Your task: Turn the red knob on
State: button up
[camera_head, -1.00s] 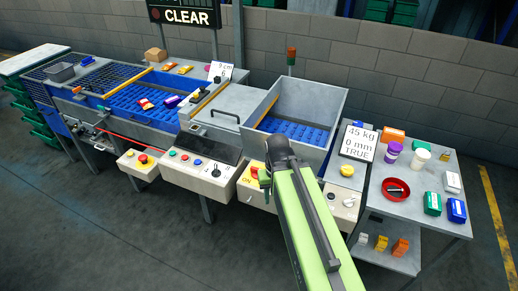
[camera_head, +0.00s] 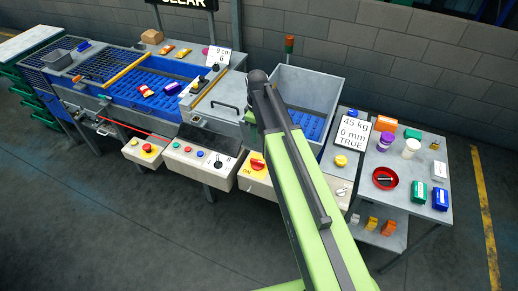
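The red knob (camera_head: 257,161) sits on a yellow plate marked ON, on the front of a pale control box (camera_head: 252,184) at the middle of the machine line. Part of the knob's right side is close behind my green arm. My arm reaches up from the bottom right, and its dark end bends down. My gripper (camera_head: 249,118) seems to hang there, small and dark, above the knob in the picture and apart from it. Its fingers are too small and dark to tell open from shut.
Left of it are a box with several buttons (camera_head: 202,160) and a box with a red button on yellow (camera_head: 148,148). A blue-floored bin (camera_head: 309,85) stands behind my arm. A side table (camera_head: 408,172) with small goods stands right. The floor in front is clear.

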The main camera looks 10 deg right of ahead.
aim_at(258, 161)
notch_tip(258, 161, down, 18)
jog(key=b, duration=1.8)
jog(key=shift+r, duration=0.35)
grip_shut()
